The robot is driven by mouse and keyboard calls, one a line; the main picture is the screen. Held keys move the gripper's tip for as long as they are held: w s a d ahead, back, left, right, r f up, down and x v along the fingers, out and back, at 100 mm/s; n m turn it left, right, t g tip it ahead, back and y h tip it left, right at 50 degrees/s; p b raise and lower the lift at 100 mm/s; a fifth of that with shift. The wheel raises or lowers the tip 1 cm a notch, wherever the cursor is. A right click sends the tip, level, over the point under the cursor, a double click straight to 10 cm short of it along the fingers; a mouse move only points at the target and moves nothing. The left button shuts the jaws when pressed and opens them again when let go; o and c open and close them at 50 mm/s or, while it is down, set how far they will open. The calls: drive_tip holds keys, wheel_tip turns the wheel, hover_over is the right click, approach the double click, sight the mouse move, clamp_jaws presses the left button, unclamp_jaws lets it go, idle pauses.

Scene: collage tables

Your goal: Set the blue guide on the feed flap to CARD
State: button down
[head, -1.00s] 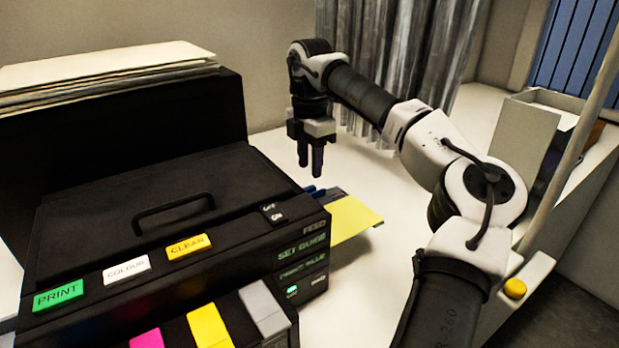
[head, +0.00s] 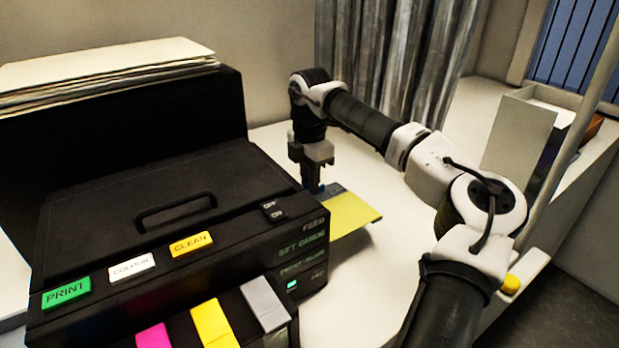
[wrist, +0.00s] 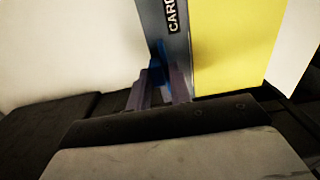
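The feed flap is a narrow grey-blue strip beside a yellow sheet (head: 352,216) at the printer's right side; in the wrist view the flap (wrist: 176,50) carries a CARD label (wrist: 171,12) at the top. The blue guide (wrist: 157,68) is a small tab at the flap's left edge, below that label. My gripper (head: 312,188) points down at the flap. In the wrist view my gripper's fingers (wrist: 160,85) stand apart around the near end of the guide; contact is unclear. The guide is mostly hidden behind the fingers in the head view.
The black printer (head: 150,190) fills the left, with PRINT, COLOUR and CLEAN buttons and coloured cartridges in front. Paper (head: 100,66) is stacked behind it. The pale table (head: 370,265) is clear right of the flap. A white open box (head: 520,135) stands at the right.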

drive_tip(key=shift+s+d+b, duration=0.15)
drive_tip(key=shift+b, duration=0.3)
drive_tip(key=shift+s+d+f+b, duration=0.15)
drive_tip(key=shift+s+d+b, duration=0.45)
drive_tip(key=shift+s, duration=0.2)
drive_tip(key=shift+s+r, duration=0.2)
drive_tip(key=c, duration=1.4)
unclamp_jaws()
wheel_tip(320, 180, up, 14)
drive_tip(key=b, duration=0.2)
drive_tip(key=shift+b, duration=0.3)
drive_tip(key=shift+f, duration=0.1)
